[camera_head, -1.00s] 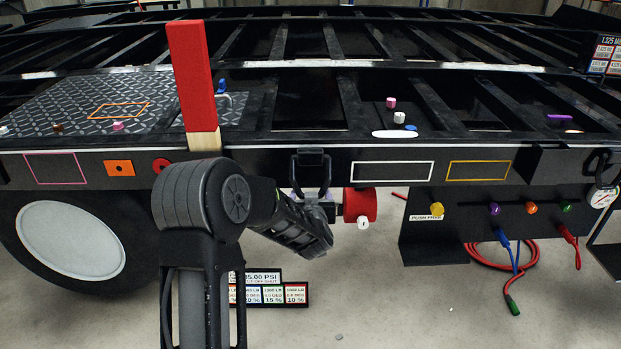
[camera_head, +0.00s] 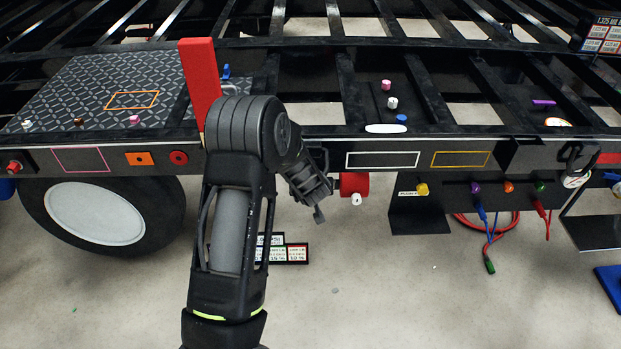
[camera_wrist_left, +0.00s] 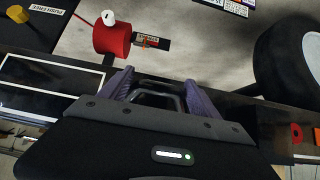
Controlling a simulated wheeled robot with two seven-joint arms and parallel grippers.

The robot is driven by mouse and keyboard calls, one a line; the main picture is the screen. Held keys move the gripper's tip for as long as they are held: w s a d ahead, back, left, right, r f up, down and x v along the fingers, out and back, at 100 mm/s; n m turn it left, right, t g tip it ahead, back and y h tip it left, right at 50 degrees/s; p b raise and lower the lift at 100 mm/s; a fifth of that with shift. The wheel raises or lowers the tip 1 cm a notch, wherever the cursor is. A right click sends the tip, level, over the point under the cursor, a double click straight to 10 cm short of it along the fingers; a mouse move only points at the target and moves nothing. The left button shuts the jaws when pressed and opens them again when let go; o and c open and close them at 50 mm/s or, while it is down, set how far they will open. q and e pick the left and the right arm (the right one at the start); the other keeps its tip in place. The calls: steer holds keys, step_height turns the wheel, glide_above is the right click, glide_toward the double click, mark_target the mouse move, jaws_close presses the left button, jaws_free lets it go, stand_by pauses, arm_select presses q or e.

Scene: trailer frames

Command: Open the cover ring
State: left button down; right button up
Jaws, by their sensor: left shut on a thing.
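The cover ring, a black handle-like loop (camera_wrist_left: 155,99), shows in the left wrist view at the trailer's side rail (camera_head: 405,148). My left gripper (camera_wrist_left: 158,80) has its purple fingers on either side of the loop and is shut on it. In the head view my left gripper (camera_head: 312,190) is at the rail's lower edge, just left of a red cylinder (camera_head: 352,183) with a white knob. My arm and gripper hide most of the ring there. My right gripper is in neither view.
The red cylinder (camera_wrist_left: 111,41) is close beside the left fingers. A wheel (camera_head: 95,215) is at the left. A panel with coloured knobs (camera_head: 420,215) and hanging hoses (camera_head: 490,240) is at the right. A red post (camera_head: 199,80) stands behind my arm.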

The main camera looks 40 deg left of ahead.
arm_select(q)
steer(key=shift+w+a+r, duration=0.2)
steer(key=shift+w+r, duration=0.15)
steer(key=shift+r, duration=0.3)
steer(key=shift+c, duration=1.9)
jaws_free()
steer(key=shift+s+f, duration=0.1)
steer(key=shift+f, duration=0.05)
steer(key=shift+d+f, duration=0.1)
steer(key=shift+s, duration=0.15)
steer(key=v, duration=0.7)
steer(key=shift+s+d+r+p, duration=0.15)
steer(key=shift+d+r+p, duration=0.05)
steer(key=shift+r+p, duration=0.15)
steer(key=shift+f, duration=0.1)
